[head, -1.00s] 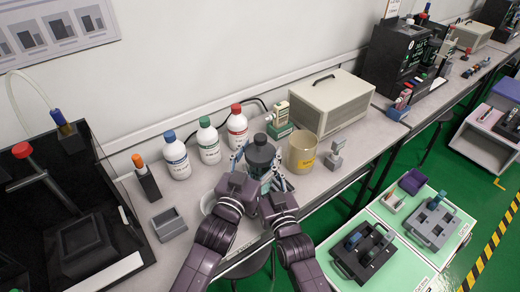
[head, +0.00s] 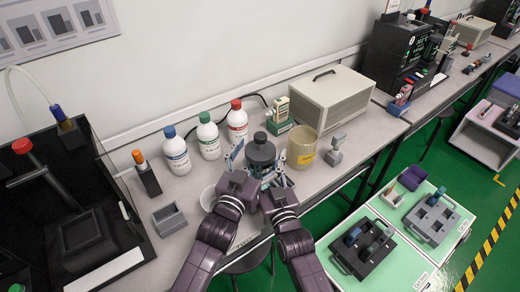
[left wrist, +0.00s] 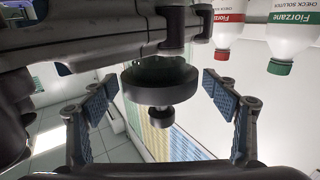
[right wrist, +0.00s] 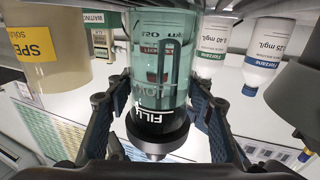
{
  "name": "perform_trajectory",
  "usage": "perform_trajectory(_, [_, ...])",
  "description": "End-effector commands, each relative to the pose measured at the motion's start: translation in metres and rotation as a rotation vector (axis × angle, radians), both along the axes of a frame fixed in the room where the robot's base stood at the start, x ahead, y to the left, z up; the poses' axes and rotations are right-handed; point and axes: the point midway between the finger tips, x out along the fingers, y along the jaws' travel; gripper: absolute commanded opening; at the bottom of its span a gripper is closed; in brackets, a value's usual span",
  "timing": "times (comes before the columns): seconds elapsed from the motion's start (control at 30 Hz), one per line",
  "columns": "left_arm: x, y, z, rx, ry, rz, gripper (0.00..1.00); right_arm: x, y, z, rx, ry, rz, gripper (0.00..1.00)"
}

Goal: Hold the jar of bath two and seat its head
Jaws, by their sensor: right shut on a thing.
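The jar of bath two (head: 262,172) stands on the bench, a translucent teal cylinder with printed marks, clear in the right wrist view (right wrist: 160,65). Its dark grey head (head: 261,152) with a small knob is on its mouth; it also shows in the left wrist view (left wrist: 160,80). I cannot tell whether it is fully seated. My right gripper (right wrist: 158,88) is shut on the jar, fingers on either side. My left gripper (head: 249,165) is open at the head; in the left wrist view (left wrist: 165,77) the fingers stand apart with the head between them, apparently not touching.
Solution bottles with blue (head: 175,155), green (head: 208,137) and red (head: 237,122) caps stand behind the jar. A beige beaker (head: 301,150) is close on its right. A beige box (head: 320,98) stands behind right.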

Motion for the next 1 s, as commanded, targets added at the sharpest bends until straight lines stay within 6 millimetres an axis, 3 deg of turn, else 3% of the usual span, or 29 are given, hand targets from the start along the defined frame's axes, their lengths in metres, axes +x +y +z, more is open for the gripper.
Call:
perform_trajectory(0.37, [-0.007,0.003,-0.002,0.001,0.003,0.000,0.80,0.000,0.000,0.000,-0.001,0.000,0.000,0.25])
perform_trajectory(0.8, [-0.084,0.031,-0.002,0.001,0.004,0.000,0.80,0.000,0.000,0.000,0.000,0.000,0.000,0.25])
perform_trajectory(1.0, [-0.106,0.039,-0.001,0.001,0.002,0.000,0.80,0.000,0.000,0.000,0.000,0.000,0.000,0.25])
